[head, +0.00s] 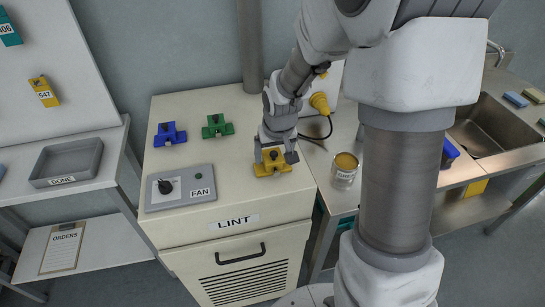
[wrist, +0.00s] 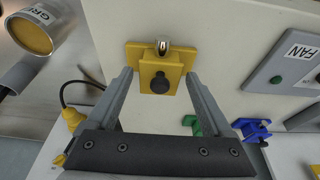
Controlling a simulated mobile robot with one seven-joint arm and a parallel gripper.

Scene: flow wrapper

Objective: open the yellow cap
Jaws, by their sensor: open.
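The yellow cap (head: 272,169) sits on the front right of the cream machine's top. In the wrist view the yellow cap (wrist: 134,55) has a raised block with a dark round knob (wrist: 160,83) and a small shiny metal piece behind it. My gripper (head: 275,157) is right over the cap, pointing down. In the wrist view my gripper (wrist: 158,76) is open, with one finger on each side of the raised block and a gap beside each. Nothing is held. The head view hides part of the cap behind the fingers.
A blue cap (head: 170,134) and a green cap (head: 217,126) sit farther left on the machine top (head: 230,105). The FAN panel (head: 180,187) is at the front left. A labelled can (head: 345,170) and a yellow plug (head: 320,103) with a black cable are to the right.

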